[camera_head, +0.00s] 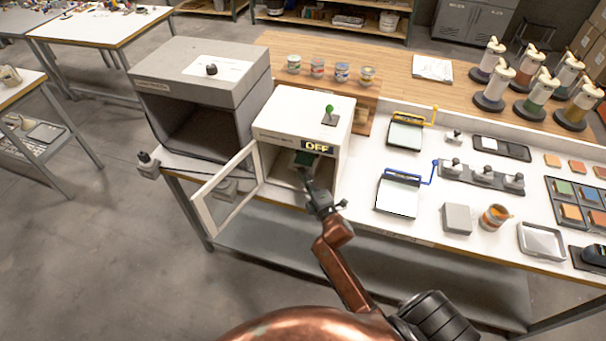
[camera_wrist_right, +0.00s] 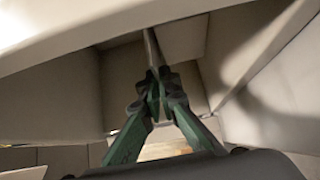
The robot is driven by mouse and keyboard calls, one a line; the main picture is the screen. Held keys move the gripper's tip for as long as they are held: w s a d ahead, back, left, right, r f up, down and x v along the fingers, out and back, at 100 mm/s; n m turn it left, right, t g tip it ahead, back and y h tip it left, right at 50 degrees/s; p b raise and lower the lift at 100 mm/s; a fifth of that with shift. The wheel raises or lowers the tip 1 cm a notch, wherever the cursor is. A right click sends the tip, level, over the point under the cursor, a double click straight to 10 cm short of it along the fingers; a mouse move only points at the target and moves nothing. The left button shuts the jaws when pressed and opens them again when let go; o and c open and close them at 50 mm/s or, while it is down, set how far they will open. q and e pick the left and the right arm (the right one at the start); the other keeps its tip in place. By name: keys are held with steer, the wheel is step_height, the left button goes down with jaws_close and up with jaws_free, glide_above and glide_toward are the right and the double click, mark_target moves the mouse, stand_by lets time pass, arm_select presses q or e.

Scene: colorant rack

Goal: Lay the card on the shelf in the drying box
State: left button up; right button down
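The drying box (camera_head: 272,122) is the white box on the table, its front door (camera_head: 228,190) swung open to the left and its display reading OFF. My right gripper (camera_head: 308,178) reaches in through its front opening. A small dark green patch, seemingly the card (camera_head: 304,158), shows at the fingertips inside the box. In the right wrist view my right gripper's fingers (camera_wrist_right: 158,85) close together on a thin piece seen nearly edge-on, inside pale walls. The shelf is hard to make out, and I cannot tell whether the card touches it. My left gripper is not in view.
A larger grey box (camera_head: 205,85) with an open front stands just left of the drying box. A green-knobbed switch (camera_head: 329,112) is on the drying box's top. Blue-framed (camera_head: 398,194) and yellow-framed (camera_head: 405,135) applicators lie to the right. The floor in front is clear.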

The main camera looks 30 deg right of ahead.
steer(key=shift+f, duration=0.35)
steer(key=c, duration=2.1)
jaws_free()
steer(key=shift+o, duration=0.7)
steer(key=shift+o, duration=1.4)
steer(key=s+a, duration=0.6)
steer(key=shift+a, duration=0.4)
steer(key=shift+w, duration=0.1)
